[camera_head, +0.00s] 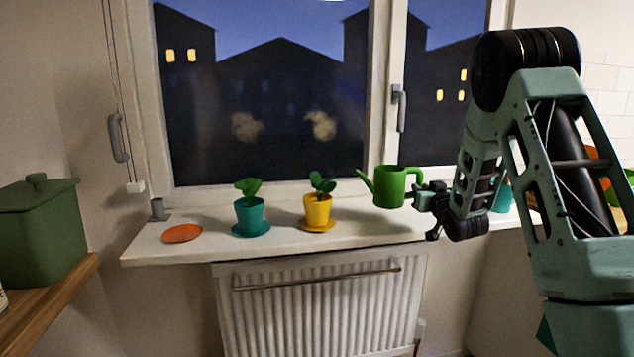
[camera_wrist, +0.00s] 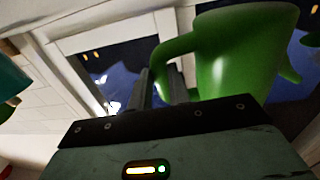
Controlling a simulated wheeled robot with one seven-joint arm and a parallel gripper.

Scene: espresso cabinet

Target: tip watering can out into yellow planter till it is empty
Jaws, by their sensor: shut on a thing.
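The green watering can (camera_head: 389,187) is held upright above the windowsill, with its spout pointing left toward the yellow planter. My gripper (camera_head: 414,197) is shut on its handle at the right side. In the wrist view the can (camera_wrist: 240,55) fills the upper right, and the fingers of my gripper (camera_wrist: 160,88) are at its handle. The yellow planter (camera_head: 317,209) holds a small green plant and stands on a yellow saucer, left of the can and lower. The spout tip is apart from the planter. The can's inside is hidden.
A teal planter (camera_head: 250,214) with a plant stands left of the yellow one. An orange saucer (camera_head: 182,233) and a small grey cup (camera_head: 158,209) lie further left on the windowsill (camera_head: 275,245). Another teal pot (camera_head: 503,197) is partly behind my arm. Window glass stands close behind.

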